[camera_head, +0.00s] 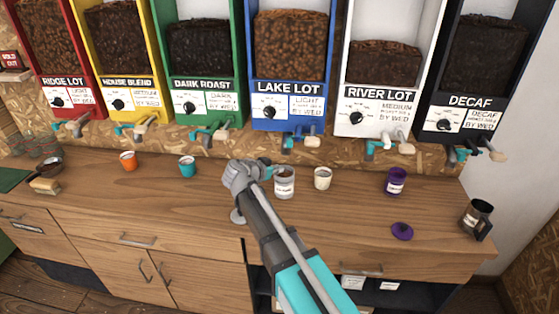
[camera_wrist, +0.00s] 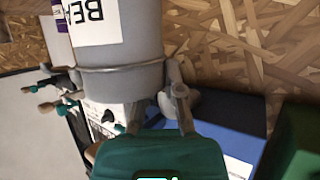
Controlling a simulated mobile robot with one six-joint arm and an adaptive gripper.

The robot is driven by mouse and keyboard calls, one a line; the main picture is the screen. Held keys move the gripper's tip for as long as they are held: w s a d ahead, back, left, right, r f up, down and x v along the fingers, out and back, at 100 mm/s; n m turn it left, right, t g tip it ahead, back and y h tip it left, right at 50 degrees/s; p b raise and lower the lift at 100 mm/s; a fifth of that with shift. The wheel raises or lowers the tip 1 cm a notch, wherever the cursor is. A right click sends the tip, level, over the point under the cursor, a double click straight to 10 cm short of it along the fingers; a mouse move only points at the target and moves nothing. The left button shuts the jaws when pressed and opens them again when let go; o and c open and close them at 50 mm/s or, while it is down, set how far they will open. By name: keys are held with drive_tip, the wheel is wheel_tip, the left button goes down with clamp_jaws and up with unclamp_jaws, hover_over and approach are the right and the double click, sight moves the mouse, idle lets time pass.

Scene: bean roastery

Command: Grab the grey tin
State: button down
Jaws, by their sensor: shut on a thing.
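My gripper (camera_head: 268,173) comes from the front and is shut on the tin's left side in the head view. In the wrist view the gripper fingers (camera_wrist: 178,95) are at its rim-like band. The far finger is partly hidden by the tin. I cannot tell whether the tin is lifted off the counter.
A cream cup (camera_head: 322,179) stands close right of the tin. Teal (camera_head: 187,167) and orange (camera_head: 128,161) cups stand left. Bean dispensers (camera_head: 290,75) with taps line the back.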

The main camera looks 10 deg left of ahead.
drive_tip(key=s, duration=1.3)
drive_tip(key=shift+a, duration=0.25)
